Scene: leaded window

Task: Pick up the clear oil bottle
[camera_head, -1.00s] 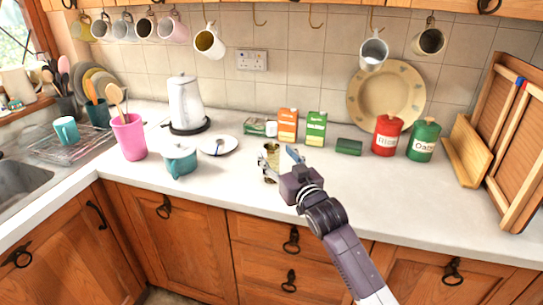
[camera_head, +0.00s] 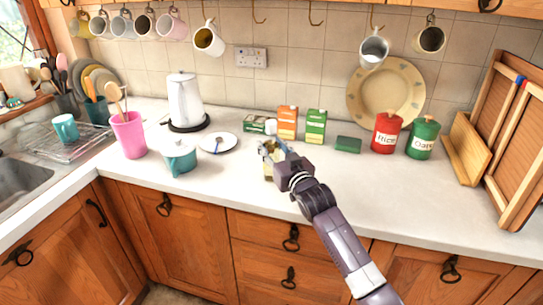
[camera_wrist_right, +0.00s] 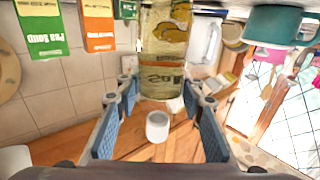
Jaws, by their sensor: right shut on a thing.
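The clear oil bottle (camera_head: 268,171) holds yellow oil and is mostly covered by my right gripper (camera_head: 271,151) in the head view. In the right wrist view the bottle (camera_wrist_right: 163,60) shows upside down, with a label and its white cap (camera_wrist_right: 157,126) toward my palm. The blue-padded fingers of my right gripper (camera_wrist_right: 160,92) are on either side of it, shut on it. The bottle looks roughly upright; I cannot tell whether its base touches the counter. My left gripper is not in view.
Behind the bottle stand an orange carton (camera_head: 287,123), a green carton (camera_head: 316,127) and a small green box (camera_head: 348,145). To the left are a plate (camera_head: 216,143), a teal pot (camera_head: 179,158) and a kettle (camera_head: 185,102). The front right counter (camera_head: 400,190) is clear.

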